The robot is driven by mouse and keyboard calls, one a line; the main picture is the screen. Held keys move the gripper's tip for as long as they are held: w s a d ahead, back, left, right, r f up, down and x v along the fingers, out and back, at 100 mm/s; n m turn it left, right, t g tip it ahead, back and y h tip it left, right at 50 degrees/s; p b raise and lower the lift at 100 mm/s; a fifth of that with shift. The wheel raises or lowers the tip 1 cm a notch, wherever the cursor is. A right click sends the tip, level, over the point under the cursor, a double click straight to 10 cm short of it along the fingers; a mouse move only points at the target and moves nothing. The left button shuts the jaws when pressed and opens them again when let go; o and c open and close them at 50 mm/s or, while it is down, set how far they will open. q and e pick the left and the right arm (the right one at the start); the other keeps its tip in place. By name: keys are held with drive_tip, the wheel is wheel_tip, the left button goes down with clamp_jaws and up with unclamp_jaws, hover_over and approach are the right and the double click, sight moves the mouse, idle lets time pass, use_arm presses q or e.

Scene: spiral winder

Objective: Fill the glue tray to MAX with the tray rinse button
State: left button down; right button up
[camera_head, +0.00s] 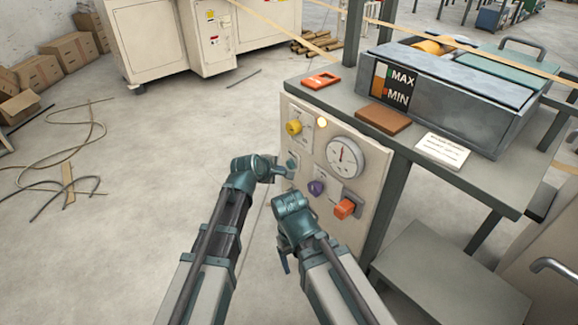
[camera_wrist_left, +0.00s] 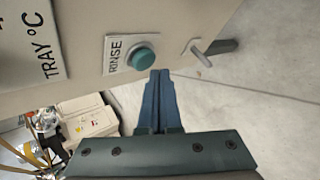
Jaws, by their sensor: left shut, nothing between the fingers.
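The grey metal glue tray (camera_head: 455,105) sits on the bench at the right, with a MAX/MIN gauge (camera_head: 392,86) on its front. An orange-brown strip shows beside the marks; its exact level is too small to read. The teal rinse button (camera_wrist_left: 143,59) sits beside its RINSE label (camera_wrist_left: 116,53) in the left wrist view. My left gripper (camera_head: 284,169) is shut and empty at the panel, its tips (camera_wrist_left: 159,73) just beside the button; I cannot tell if they touch it. My right gripper (camera_head: 285,265) hangs low before the panel, its fingers unclear.
The panel carries a yellow knob (camera_head: 294,127), a lit lamp (camera_head: 322,122), a dial (camera_head: 345,157), a purple knob (camera_head: 317,187) and an orange switch (camera_head: 345,208). A metal lever (camera_wrist_left: 214,47) sticks out near the button.

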use_arm(q)
drive_tip(key=shift+w+d, duration=0.25)
drive_tip(key=shift+d, duration=0.1)
drive_tip(key=shift+w+d, duration=0.25)
drive_tip(key=shift+d, duration=0.1)
idle(2.5)
drive_tip(key=shift+s+a, duration=0.1)
drive_tip(key=shift+a, duration=0.05)
idle(0.9)
drive_tip(key=shift+s+a, duration=0.4)
drive_tip(key=shift+a, duration=0.15)
drive_tip(key=s+a, duration=0.1)
drive_tip(key=a, duration=0.1)
drive_tip(key=s+a, duration=0.2)
idle(0.5)
idle(0.8)
use_arm(e)
clamp_jaws()
